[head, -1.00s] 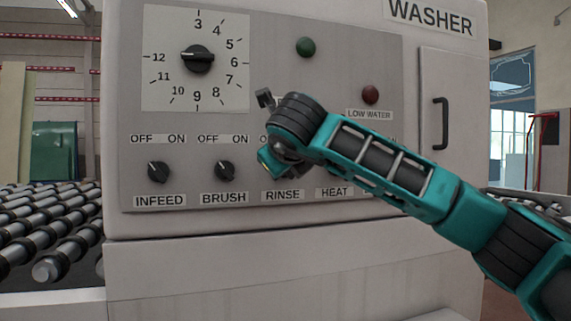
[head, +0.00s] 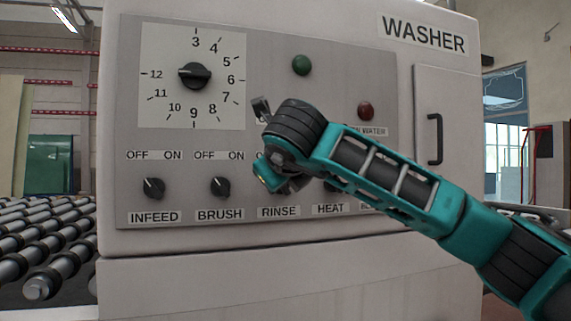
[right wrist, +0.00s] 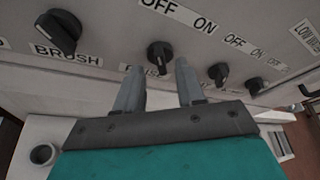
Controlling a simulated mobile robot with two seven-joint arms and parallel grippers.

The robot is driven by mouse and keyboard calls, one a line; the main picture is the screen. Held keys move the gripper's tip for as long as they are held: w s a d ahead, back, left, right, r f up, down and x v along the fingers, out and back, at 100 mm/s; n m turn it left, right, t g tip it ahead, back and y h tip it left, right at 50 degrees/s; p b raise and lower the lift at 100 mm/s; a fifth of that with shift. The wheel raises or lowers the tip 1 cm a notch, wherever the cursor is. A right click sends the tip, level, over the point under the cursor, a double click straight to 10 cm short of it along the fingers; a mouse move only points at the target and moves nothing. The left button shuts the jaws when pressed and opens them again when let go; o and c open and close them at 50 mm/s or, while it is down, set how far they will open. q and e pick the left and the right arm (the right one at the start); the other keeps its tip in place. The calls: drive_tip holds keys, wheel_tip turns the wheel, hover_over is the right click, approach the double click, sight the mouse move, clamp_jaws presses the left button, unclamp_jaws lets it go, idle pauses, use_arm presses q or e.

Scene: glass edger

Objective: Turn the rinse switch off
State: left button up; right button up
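The rinse switch is a black rotary knob (right wrist: 160,56) on the washer's grey panel, with OFF and ON labels above it in the right wrist view. I cannot tell for sure which way its pointer is turned. In the head view my right arm hides most of it, above the RINSE label (head: 278,211). My right gripper (right wrist: 157,66) is open, its two grey fingers pointing at the panel. The knob appears between the fingertips and a little beyond them. No grip on it shows. My left gripper is in neither view.
The brush knob (right wrist: 58,32) is left of the rinse knob, and the heat knob (right wrist: 218,74) is close on its right. The infeed knob (head: 154,188) and large dial (head: 195,75) are farther left. A roller conveyor (head: 45,245) stands left of the washer.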

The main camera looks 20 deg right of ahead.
drive_tip(key=v, duration=1)
drive_tip(key=shift+f, duration=0.1)
